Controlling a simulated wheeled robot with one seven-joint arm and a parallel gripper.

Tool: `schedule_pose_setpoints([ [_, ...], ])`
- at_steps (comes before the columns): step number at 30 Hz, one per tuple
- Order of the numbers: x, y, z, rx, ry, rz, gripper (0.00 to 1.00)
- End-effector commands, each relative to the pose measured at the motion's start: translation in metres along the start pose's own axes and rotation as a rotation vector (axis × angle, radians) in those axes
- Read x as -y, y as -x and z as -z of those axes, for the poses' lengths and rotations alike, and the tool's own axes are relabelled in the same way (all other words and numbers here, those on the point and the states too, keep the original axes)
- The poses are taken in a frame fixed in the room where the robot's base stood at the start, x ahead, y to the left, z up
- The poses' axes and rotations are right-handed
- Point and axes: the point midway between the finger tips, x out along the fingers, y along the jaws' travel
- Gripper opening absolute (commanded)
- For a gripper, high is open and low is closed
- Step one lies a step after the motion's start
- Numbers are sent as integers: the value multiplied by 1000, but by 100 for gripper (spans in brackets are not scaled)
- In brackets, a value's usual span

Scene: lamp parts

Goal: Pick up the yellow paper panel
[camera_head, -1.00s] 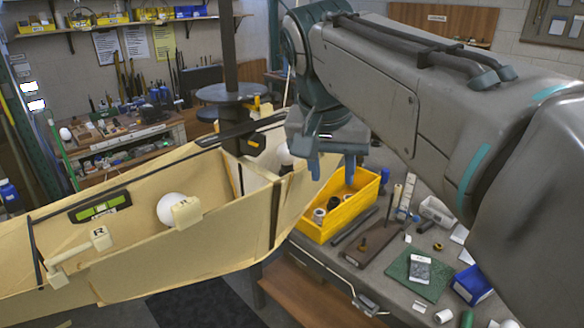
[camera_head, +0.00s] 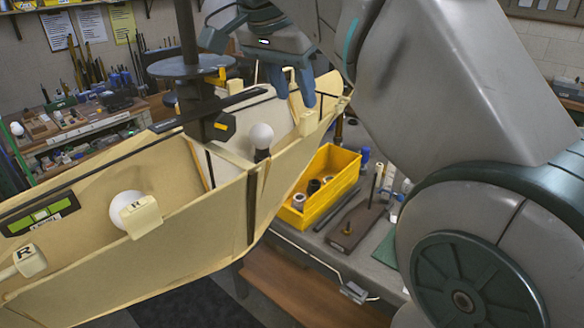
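The yellow paper panel (camera_head: 170,250) is a long, pale yellow sheet along the front of a boat-shaped lamp assembly, crossing the head view from lower left to upper right. Similar pale sheets form its back and inside, and dark strips cross it. My gripper (camera_head: 293,97) points down over the far right end of the assembly. Its two blue fingers are apart, beside an upright pale edge and above a small pale clip (camera_head: 308,122). I cannot tell whether they touch the paper. Nothing is visibly held.
White bulbs (camera_head: 261,137) and (camera_head: 127,208) sit inside the assembly. A dark post (camera_head: 187,35) with a round plate (camera_head: 188,66) rises from it. A yellow bin (camera_head: 325,190) stands on the grey workbench behind.

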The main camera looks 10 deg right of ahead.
Motion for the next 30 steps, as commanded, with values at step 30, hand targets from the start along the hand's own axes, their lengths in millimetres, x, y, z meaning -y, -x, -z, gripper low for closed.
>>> schedule_pose_setpoints([
  [30,-1,-76,1,0,-3,0,38],
])
